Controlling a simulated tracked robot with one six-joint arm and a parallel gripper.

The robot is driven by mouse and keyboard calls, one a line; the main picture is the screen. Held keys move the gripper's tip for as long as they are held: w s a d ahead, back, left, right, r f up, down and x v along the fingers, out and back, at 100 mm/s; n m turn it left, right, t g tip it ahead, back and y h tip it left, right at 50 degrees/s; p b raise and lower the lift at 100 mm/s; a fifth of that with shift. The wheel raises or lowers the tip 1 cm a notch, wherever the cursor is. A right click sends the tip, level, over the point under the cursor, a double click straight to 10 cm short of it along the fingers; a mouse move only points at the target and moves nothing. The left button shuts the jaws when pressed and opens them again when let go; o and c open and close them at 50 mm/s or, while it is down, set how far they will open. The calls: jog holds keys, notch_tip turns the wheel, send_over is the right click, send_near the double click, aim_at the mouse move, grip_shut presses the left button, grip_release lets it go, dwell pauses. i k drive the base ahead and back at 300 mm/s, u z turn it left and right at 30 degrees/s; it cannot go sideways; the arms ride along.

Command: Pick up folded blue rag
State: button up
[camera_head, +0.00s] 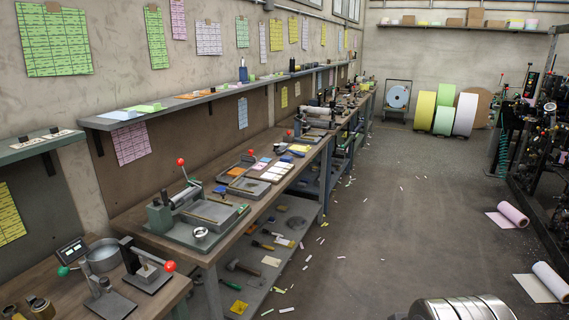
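My gripper is not in view.
The long workbench (262,205) runs along the left wall, with a nearer press (190,215) on it. Tools lie on its lower shelf (262,285). Loose rolls (512,214) lie on the floor at right, near dark machinery (540,130). The middle floor is mostly clear, with paper scraps.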

aim_at(283, 159)
jog(key=u, duration=0.1)
jog(key=i, duration=1.2)
jog(key=u, duration=0.1)
